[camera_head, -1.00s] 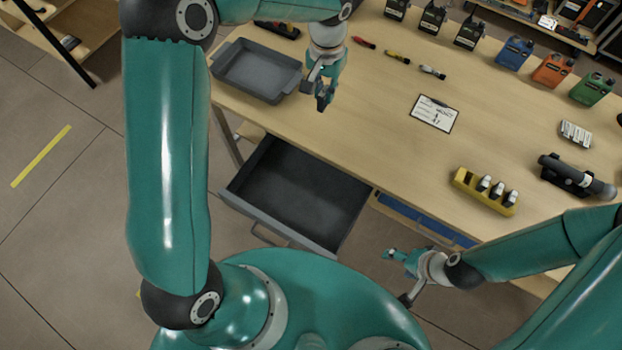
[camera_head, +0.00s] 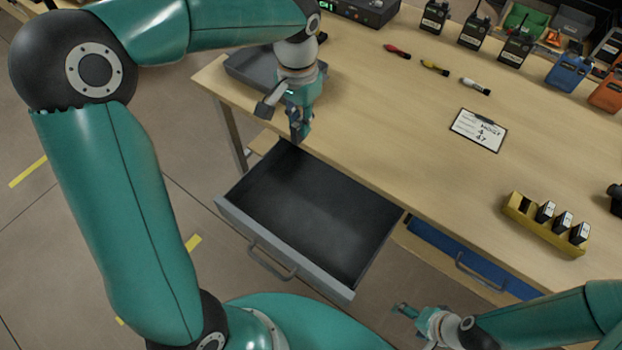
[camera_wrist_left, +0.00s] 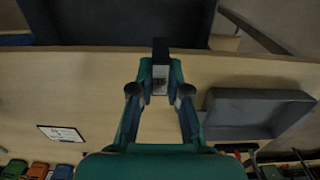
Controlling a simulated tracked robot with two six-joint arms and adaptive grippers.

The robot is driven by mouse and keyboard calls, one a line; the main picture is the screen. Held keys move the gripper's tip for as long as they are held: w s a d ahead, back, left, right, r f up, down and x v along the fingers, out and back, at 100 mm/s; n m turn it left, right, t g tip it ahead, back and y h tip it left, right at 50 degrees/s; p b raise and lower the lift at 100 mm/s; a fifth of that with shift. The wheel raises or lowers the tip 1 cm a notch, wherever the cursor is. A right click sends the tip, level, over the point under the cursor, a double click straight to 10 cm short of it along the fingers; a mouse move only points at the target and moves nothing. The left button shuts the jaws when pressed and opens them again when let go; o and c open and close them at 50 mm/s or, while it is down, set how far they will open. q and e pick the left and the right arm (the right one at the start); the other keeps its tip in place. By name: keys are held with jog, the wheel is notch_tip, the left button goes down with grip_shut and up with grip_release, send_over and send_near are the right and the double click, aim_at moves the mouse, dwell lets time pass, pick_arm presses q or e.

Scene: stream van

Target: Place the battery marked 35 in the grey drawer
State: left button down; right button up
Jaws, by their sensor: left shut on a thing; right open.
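The grey drawer (camera_head: 300,215) stands pulled out below the table's front edge, with its dark inside empty. Its dark inside also shows at the top of the left wrist view (camera_wrist_left: 120,22). My left gripper (camera_head: 300,130) is shut on a dark battery (camera_wrist_left: 160,58) with a pale label, too small to read surely. It holds the battery near the table's front edge, close to the drawer's rear end in the picture. My right gripper (camera_head: 405,312) is open and empty, low in front of the table, right of the drawer.
A grey tray (camera_head: 245,72) lies on the table behind my left gripper. A yellow holder (camera_head: 518,208) with dark batteries stands at right. A clipboard (camera_head: 478,130), markers and radios lie further back. A blue drawer (camera_head: 440,245) is shut to the right.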

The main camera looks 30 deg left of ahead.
aim_at(301, 138)
pick_arm(q)
notch_tip(301, 138, down, 17)
jog(key=shift+b, duration=0.5)
jog(key=shift+f, duration=0.15)
jog(key=c, duration=1.1)
grip_release()
jog(key=shift+c, duration=0.2)
notch_tip(301, 138, up, 12)
jog(key=shift+r+p, duration=0.2)
jog(key=shift+p, duration=0.2)
jog(key=shift+f, duration=0.1)
